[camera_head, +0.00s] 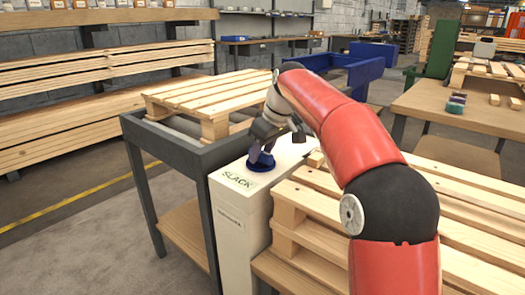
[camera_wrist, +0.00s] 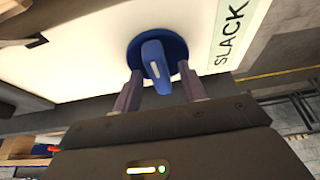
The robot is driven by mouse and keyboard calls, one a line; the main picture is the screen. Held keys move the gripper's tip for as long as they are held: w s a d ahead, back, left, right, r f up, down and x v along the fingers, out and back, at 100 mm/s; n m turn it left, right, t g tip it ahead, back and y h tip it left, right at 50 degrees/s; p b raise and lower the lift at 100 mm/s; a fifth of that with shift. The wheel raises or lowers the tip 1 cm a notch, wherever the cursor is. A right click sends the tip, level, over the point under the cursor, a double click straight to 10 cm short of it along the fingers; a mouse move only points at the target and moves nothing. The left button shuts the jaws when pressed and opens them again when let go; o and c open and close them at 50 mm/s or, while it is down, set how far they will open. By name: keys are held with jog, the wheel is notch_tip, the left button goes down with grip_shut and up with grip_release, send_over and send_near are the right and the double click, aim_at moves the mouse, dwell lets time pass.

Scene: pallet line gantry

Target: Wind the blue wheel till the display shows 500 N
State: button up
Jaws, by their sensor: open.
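The blue wheel (camera_head: 261,164) sits on top of a cream-white box (camera_head: 240,225). In the wrist view the wheel (camera_wrist: 178,48) is a round disc with a raised grip bar across it. The green display (camera_head: 240,180) on the box top reads SLACK, and it also shows in the wrist view (camera_wrist: 230,36). My gripper (camera_wrist: 160,88) is open, its two fingers on either side of the near end of the bar. I cannot tell whether either finger touches it. In the head view my gripper (camera_head: 263,146) is directly over the wheel and partly hides it.
A wooden pallet (camera_head: 205,95) lies on a grey roller frame (camera_head: 180,145) behind the box. Stacked pallets (camera_head: 300,215) stand close to the right of the box, under my arm. A wooden table (camera_head: 450,108) is further right. Open floor (camera_head: 90,230) lies at the left.

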grip_shut()
jog(key=shift+m, duration=0.3)
jog(key=m+h+p, duration=0.1)
jog(key=m, duration=0.1)
jog(key=m+t+p, duration=0.1)
jog(key=m+p, duration=0.1)
jog(key=shift+s+a+r+m+h, duration=0.15)
jog(key=shift+a+r+m+h, duration=0.05)
jog(key=shift+m+h, duration=0.2)
jog(key=m+h+p, duration=0.1)
jog(key=m+p, duration=0.1)
jog(key=m, duration=0.1)
jog(key=shift+t, duration=0.3)
jog(key=shift+a+f+m+h+p, duration=0.15)
jog(key=shift+m+h+p, duration=0.55)
jog(key=shift+m, duration=0.9)
grip_release()
